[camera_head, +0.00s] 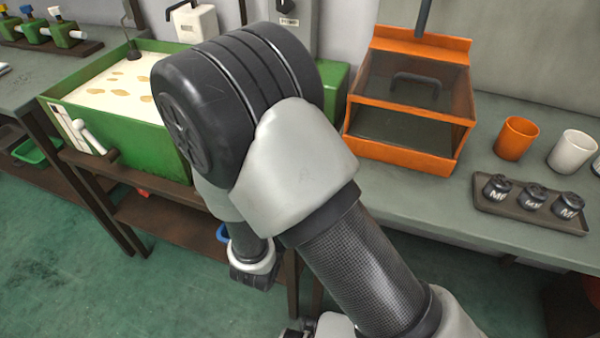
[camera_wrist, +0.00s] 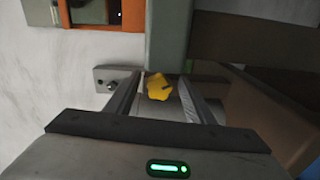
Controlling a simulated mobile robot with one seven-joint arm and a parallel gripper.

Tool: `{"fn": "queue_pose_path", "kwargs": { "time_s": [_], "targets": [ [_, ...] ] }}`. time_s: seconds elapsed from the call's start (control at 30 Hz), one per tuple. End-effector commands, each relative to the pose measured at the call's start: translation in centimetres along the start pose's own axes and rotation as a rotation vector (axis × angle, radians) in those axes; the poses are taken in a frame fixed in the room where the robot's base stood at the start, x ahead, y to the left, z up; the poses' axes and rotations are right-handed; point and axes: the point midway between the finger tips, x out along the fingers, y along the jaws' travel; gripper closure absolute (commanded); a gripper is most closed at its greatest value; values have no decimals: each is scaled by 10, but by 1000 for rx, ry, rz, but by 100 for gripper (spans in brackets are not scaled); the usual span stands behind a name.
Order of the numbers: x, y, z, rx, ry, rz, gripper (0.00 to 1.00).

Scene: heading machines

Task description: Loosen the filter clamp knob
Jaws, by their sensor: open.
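A yellow lobed knob (camera_wrist: 158,87) shows in the wrist view, on or in front of a pale cylindrical part (camera_wrist: 178,103), below the end of a grey-green block (camera_wrist: 166,40). My gripper (camera_wrist: 160,90) is open, with one finger to the left of the knob and one to the right. Gaps show between the knob and both fingers; its depth relative to the fingertips is hard to judge. In the head view my arm covers the middle, and neither the knob nor the gripper's fingers can be made out.
A green tank (camera_head: 150,140) of pale liquid stands left of my arm. Right of it are an orange glazed box (camera_head: 400,160), an orange cup (camera_head: 516,139), a white cup (camera_head: 572,151) and a tray (camera_head: 500,210) of dark jars. A small metal bracket (camera_wrist: 105,78) sits left of the fingers.

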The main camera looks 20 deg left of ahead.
Motion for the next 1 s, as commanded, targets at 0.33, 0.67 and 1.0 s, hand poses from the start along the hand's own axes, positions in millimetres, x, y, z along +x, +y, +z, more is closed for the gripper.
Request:
{"fn": "queue_pose_path", "kwargs": {
  "time_s": [0.33,0.67,1.0],
  "targets": [
    [-56,0,-2,-2,6,-3,51],
    [-135,0,-1,-1,6,-2,51],
    [-173,0,0,0,2,0,51]
  ]
}}
